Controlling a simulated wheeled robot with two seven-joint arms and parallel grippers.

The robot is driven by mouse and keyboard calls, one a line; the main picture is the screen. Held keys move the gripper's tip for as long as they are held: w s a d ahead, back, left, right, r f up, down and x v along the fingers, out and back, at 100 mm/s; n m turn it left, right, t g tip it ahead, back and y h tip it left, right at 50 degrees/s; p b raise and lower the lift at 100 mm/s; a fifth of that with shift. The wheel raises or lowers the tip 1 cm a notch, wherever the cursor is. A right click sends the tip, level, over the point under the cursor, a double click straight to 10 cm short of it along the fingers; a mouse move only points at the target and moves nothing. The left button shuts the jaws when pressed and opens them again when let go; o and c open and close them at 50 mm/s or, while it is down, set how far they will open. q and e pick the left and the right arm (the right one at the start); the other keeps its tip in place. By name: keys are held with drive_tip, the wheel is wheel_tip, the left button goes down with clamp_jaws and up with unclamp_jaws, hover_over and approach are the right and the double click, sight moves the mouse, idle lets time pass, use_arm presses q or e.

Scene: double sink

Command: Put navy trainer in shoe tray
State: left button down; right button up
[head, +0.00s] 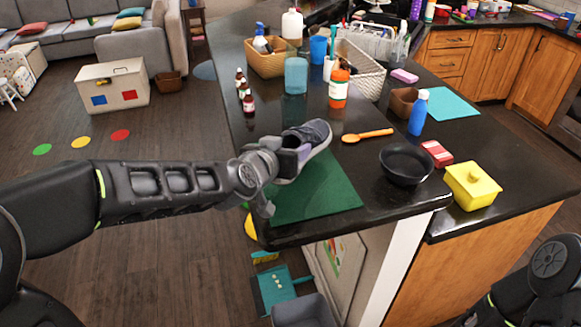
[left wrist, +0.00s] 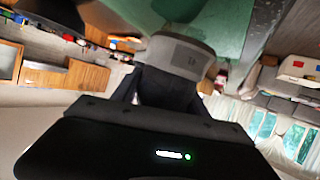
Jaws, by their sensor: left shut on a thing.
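The navy trainer (head: 312,134), dark with a pale sole, is above or on the far part of a green mat (head: 315,190) on the black counter; I cannot tell if its sole touches. My left gripper (head: 283,160) is shut on its near left end, partly hiding it. A dark grey open tray (head: 303,312), perhaps the shoe tray, is on the floor below the counter, cut by the bottom edge. My right gripper is out of view.
Small bottles (head: 248,104) and an orange bottle (head: 338,88) stand behind. A teal dustpan (head: 276,289) lies on the floor beside the grey tray.

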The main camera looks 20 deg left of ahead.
use_arm(q)
drive_tip(key=shift+f, duration=0.5)
drive_tip(key=shift+f+b, duration=0.6)
drive_tip(key=shift+f, duration=1.3)
drive_tip(key=shift+f, duration=0.1)
drive_tip(key=c, duration=0.6)
unclamp_jaws()
